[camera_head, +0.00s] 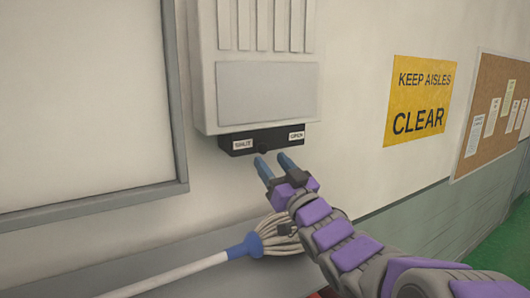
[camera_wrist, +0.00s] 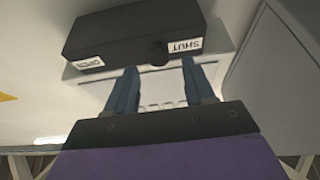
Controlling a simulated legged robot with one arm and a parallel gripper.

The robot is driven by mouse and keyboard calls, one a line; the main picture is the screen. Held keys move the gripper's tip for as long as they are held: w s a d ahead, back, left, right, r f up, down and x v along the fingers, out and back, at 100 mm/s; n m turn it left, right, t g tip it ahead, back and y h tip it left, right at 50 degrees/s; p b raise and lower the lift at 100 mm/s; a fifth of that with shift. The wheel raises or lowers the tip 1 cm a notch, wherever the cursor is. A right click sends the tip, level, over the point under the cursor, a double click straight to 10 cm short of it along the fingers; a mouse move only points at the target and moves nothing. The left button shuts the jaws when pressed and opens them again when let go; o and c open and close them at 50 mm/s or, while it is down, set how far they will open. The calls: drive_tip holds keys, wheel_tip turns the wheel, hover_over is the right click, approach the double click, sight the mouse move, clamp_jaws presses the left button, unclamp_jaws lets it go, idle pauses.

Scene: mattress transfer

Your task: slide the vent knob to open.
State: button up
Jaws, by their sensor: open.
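The vent (camera_head: 268,93) is a pale wall box with slats, and a black slide bar (camera_head: 270,140) runs along its lower edge. The bar has a SHUT label at its left end and an OPEN label at its right end. The small dark round knob (camera_head: 264,150) sits between the labels, nearer SHUT. The wrist view is upside down: the knob (camera_wrist: 157,53) is beside the SHUT label at right, with OPEN at left. My gripper (camera_head: 273,159) is open and empty just below the bar. Its blue fingertips (camera_wrist: 159,65) lie either side of the knob in the wrist view; contact is unclear.
A white mop-like tool (camera_head: 245,248) with a blue collar leans below my arm. A large grey-framed panel (camera_head: 85,105) is on the wall at left. A yellow sign (camera_head: 418,98) and a cork board (camera_head: 492,110) hang at right. The wall around the bar is clear.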

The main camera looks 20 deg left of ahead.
sight(264, 150)
drive_tip(key=shift+x, duration=1.9)
drive_tip(key=shift+r, duration=0.1)
drive_tip(key=shift+c, duration=0.4)
drive_tip(key=shift+d, duration=0.15)
clamp_jaws()
drive_tip(key=shift+w, duration=0.1)
